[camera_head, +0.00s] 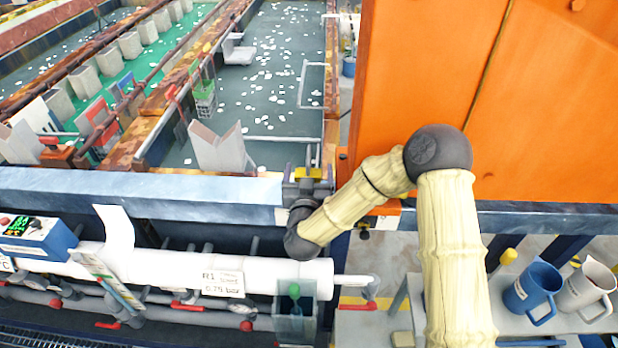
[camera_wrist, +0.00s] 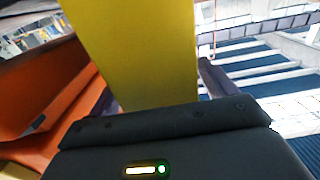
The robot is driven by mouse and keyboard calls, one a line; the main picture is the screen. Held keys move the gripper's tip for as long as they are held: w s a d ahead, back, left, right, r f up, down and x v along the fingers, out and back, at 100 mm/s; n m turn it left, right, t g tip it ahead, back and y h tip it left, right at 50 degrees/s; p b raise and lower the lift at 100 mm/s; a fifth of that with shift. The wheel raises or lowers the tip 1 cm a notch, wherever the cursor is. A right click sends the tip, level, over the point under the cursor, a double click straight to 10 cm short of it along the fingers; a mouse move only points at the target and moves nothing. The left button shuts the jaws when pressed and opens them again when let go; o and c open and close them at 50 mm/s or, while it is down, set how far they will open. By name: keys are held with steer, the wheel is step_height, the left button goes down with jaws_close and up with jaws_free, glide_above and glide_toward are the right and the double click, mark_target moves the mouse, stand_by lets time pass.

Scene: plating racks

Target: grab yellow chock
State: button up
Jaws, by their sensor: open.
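The yellow chock (camera_head: 307,174) shows as a small yellow patch at the tank's near rim, beside the orange panel. In the wrist view the yellow chock (camera_wrist: 130,50) is a large flat yellow face filling the upper middle. My gripper (camera_head: 308,171) is at the chock, with a finger on each side of it. In the wrist view my gripper (camera_wrist: 158,95) is open, its dark fingers to the left and right of the chock. I cannot tell whether either finger touches it. The chock's lower part is hidden behind the gripper body.
A tall orange panel (camera_head: 430,70) stands close behind my arm. The blue-grey tank rim (camera_head: 150,190) runs left from the gripper. Below it are a white pipe (camera_head: 180,265) and a clear container (camera_head: 295,315). Blue (camera_head: 531,290) and white (camera_head: 585,290) mugs stand at right.

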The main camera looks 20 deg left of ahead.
mark_target(309, 151)
steer(key=shift+w+a, duration=0.15)
steer(key=shift+w, duration=0.5)
steer(key=shift+r, duration=0.1)
steer(key=c, duration=1.6)
steer(key=shift+r, duration=0.1)
step_height(309, 151, up, 10)
steer(key=shift+f+b, duration=0.1)
steer(key=shift+b, duration=0.65)
